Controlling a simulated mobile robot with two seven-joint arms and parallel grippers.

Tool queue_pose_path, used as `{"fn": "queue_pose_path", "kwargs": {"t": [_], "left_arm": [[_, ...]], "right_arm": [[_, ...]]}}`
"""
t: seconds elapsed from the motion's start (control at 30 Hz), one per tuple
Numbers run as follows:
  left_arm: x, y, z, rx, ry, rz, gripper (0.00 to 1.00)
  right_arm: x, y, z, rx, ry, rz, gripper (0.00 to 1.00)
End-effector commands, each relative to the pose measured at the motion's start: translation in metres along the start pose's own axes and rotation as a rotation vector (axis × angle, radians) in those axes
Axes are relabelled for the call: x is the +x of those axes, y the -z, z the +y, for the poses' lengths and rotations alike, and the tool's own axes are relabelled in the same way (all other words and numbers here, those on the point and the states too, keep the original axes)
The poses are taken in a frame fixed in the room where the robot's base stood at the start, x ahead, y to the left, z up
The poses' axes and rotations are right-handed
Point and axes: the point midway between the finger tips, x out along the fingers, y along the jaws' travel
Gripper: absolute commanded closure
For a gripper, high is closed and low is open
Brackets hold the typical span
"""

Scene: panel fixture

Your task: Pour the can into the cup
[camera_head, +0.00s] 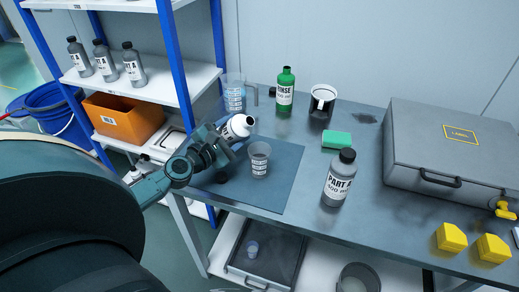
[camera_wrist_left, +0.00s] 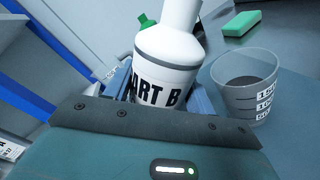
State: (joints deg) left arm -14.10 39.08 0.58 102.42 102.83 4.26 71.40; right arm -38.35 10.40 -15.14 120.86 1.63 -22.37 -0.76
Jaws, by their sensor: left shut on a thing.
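My left gripper (camera_head: 224,142) is shut on a white bottle (camera_head: 236,128) marked "PART B", which fits the task's can. In the left wrist view the bottle (camera_wrist_left: 168,62) stands between the fingers, its label facing the camera and its top cut off by the frame edge. In the head view the bottle looks tilted, held above the left part of the mat. The clear cup (camera_head: 260,160) with printed marks stands upright on the mat, just right of and below the bottle. In the left wrist view the cup (camera_wrist_left: 247,92) shows dark grey contents. My right gripper is not in view.
The dark blue mat (camera_head: 284,185) lies on the grey table. A clear jug (camera_head: 234,96), green bottle (camera_head: 285,92), black mug (camera_head: 322,105), green sponge (camera_head: 337,140) and grey "PART A" bottle (camera_head: 339,178) surround it. A grey case (camera_head: 440,140) stands right. Shelves with blue posts stand left.

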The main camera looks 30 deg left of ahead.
Motion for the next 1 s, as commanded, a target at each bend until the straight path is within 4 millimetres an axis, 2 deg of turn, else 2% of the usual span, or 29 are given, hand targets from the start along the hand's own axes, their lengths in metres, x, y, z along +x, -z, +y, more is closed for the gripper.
{"fn": "queue_pose_path", "kwargs": {"t": [1.0], "left_arm": [[0.0004, 0.0043, -0.0015, 0.063, -0.003, 0.001, 0.83]], "right_arm": [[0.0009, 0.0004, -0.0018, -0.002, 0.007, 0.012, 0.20]]}}
